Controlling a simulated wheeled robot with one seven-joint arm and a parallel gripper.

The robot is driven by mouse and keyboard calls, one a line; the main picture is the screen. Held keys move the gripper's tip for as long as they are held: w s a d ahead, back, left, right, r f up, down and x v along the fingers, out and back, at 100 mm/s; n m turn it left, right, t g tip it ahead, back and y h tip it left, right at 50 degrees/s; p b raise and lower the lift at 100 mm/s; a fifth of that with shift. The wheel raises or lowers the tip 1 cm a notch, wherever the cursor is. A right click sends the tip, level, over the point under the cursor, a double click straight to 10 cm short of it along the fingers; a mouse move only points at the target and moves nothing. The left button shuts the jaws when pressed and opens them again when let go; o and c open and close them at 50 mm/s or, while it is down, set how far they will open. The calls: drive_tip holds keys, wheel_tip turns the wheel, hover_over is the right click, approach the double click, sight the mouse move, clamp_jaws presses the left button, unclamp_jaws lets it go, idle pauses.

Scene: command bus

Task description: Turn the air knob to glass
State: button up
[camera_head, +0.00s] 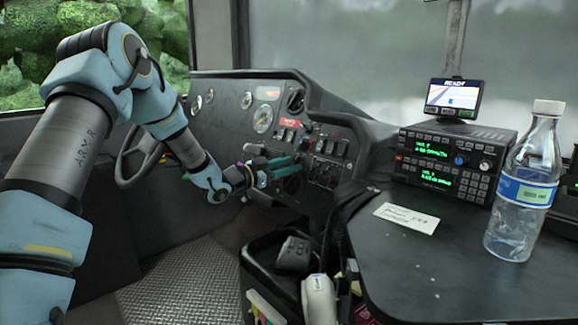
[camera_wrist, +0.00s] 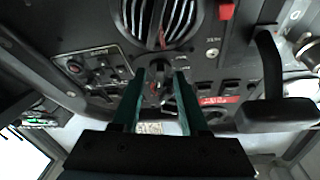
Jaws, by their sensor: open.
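My gripper (camera_head: 294,165) is at the dashboard, its teal fingers pointing at the control panel. In the wrist view my gripper (camera_wrist: 161,74) is open, with a gap between its two fingers. A small dark knob (camera_wrist: 157,89) with a reddish mark shows in that gap, below the round air vent. I cannot tell whether the fingers touch it. Its setting and any words around it are too small to read. A knob panel (camera_head: 325,174) lies just right of my gripper in the head view; the fingers hide part of the dashboard there.
The steering wheel (camera_head: 137,157) is left of my forearm.

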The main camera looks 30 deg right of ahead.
drive_tip(key=a, duration=1)
drive_tip(key=shift+s+a+f, duration=0.2)
drive_tip(key=shift+s+a, duration=0.05)
drive_tip(key=shift+s, duration=0.2)
drive_tip(key=w+a+f+n+t+y, duration=0.3)
drive_tip(key=w+a+n+t+y, duration=0.4)
drive_tip(key=a, duration=0.5)
drive_tip(key=s+a+f+n+y, duration=0.2)
drive_tip(key=a+n+y, duration=0.3)
drive_tip(key=a, duration=0.7)
drive_tip(key=s+a+f+n+g+y, duration=0.1)
drive_tip(key=s+a+n+g+y, duration=0.2)
drive_tip(key=s+a, duration=0.55)
drive_tip(key=s+a+f+n+g+y, duration=0.1)
drive_tip(key=s+a+n+g+y, duration=0.4)
drive_tip(key=s, duration=0.6)
wheel_tip(320, 180, up, 23)
drive_tip(key=a+m+t+h+p, duration=0.1)
drive_tip(key=p, duration=2.2)
drive_tip(key=shift+s+a+r+h, duration=0.2)
drive_tip(key=shift+s+h, duration=0.1)
drive_tip(key=shift+h, duration=0.1)
